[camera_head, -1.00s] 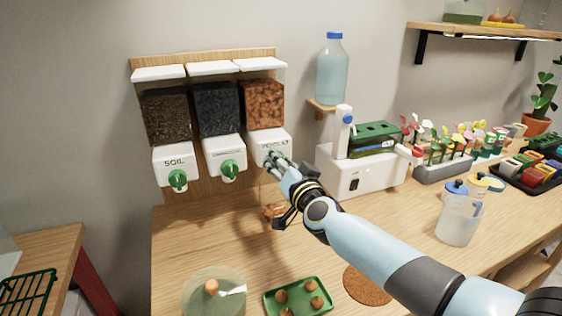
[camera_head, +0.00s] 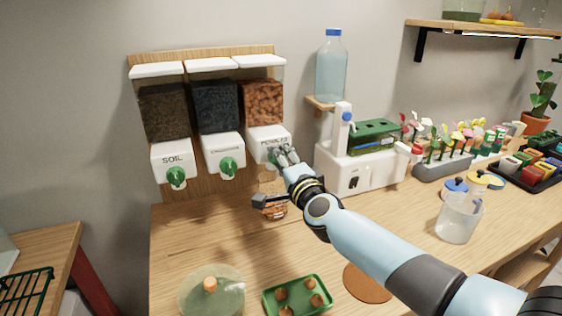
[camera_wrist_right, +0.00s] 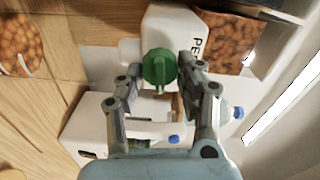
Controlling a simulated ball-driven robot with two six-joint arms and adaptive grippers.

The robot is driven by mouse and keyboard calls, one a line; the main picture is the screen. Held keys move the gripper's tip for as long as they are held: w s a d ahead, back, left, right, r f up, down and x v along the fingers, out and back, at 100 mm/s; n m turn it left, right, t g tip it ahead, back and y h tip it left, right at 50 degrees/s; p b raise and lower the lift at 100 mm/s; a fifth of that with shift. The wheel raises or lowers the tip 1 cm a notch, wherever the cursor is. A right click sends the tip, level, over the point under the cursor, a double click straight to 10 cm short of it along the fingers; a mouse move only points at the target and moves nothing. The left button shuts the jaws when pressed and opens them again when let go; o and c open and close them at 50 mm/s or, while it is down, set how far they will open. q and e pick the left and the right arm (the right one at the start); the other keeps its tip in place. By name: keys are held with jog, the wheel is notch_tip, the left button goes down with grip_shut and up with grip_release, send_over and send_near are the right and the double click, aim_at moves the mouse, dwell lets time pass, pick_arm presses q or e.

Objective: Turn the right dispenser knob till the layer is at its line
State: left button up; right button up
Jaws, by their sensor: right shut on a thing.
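The right dispenser (camera_head: 263,104) holds orange-brown pebbles above a white body with a partly covered label. Its green knob (camera_wrist_right: 158,68) shows in the wrist view. My right gripper (camera_head: 280,158) is at this knob; in the wrist view its fingers (camera_wrist_right: 160,75) stand on either side of it, shut on it. A clear jar (camera_head: 273,210) with pebbles in it stands on the table below the dispenser, partly hidden by my wrist. The pebbles (camera_wrist_right: 18,45) also show in the wrist view; I cannot make out a line. My left gripper is not in view.
The soil dispenser (camera_head: 172,160) and the middle dispenser (camera_head: 222,155) hang to the left. A white machine (camera_head: 360,172) stands close on the right, below a water bottle (camera_head: 331,68). A green tray (camera_head: 298,295) and a glass dish (camera_head: 212,292) lie in front.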

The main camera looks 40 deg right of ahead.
jog(key=shift+f+m, duration=0.1)
jog(key=shift+m, duration=0.6)
jog(key=o, duration=1.1)
jog(key=shift+s, duration=0.1)
jog(key=v, duration=1.1)
jog(key=shift+s, duration=0.4)
